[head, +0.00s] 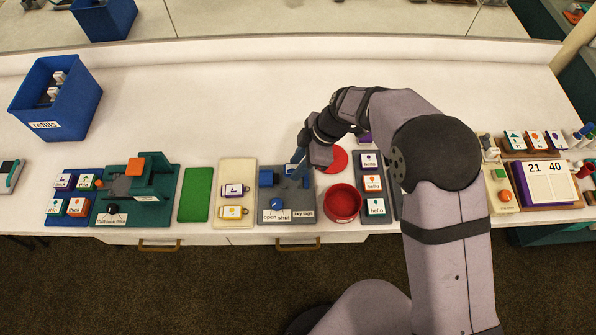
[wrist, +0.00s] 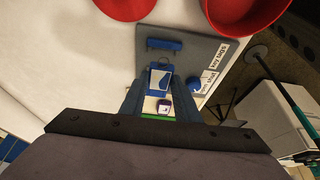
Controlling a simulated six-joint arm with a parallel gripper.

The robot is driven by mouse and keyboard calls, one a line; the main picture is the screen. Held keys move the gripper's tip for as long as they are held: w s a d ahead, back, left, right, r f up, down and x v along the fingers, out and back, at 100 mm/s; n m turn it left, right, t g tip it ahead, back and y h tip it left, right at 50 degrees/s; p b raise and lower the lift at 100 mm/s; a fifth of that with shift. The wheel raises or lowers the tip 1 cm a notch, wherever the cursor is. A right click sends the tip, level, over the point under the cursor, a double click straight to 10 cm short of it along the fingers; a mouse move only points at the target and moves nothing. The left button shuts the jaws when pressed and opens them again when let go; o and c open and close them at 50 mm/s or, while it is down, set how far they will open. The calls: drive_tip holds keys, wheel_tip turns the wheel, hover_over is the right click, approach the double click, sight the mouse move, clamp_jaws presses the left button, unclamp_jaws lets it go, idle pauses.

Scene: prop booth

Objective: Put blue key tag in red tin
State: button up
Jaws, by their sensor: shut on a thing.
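My gripper (head: 297,172) is over the grey key tag board (head: 265,217), left of the red tin. In the wrist view its fingers (wrist: 160,84) are closed on a blue key tag (wrist: 160,78) with a white patch. The tag is hard to make out in the head view. The red tin (head: 342,217) stands open on the table just right of the board; its inside looks empty. It also shows at the top right of the wrist view (wrist: 240,14).
A red disc, perhaps the tin's lid (head: 337,159), lies behind the tin. The board carries a blue knob (head: 277,204) and a blue block (head: 266,178). A grey tray of hello stamps (head: 373,218) is right of the tin. The back table is largely clear.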

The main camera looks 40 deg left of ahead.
wheel_tip(320, 180, up, 6)
drive_tip(key=shift+f+b, duration=0.25)
drive_tip(key=shift+b, duration=0.4)
drive_tip(key=shift+w+d+r, duration=0.2)
drive_tip(key=shift+w+r, duration=0.05)
drive_tip(key=shift+w, duration=0.15)
drive_tip(key=w+d+r+m+p, duration=0.2)
drive_tip(key=w+d+r+p, duration=0.2)
drive_tip(key=w+d, duration=0.2)
drive_tip(key=s+d+f+n, duration=0.2)
drive_tip(key=s+d+f, duration=0.2)
drive_tip(key=d, duration=0.3)
drive_tip(key=shift+d+f+n, duration=0.4)
drive_tip(key=shift+f, duration=0.1)
drive_tip(key=shift+s, duration=0.1)
drive_tip(key=shift+f, duration=0.15)
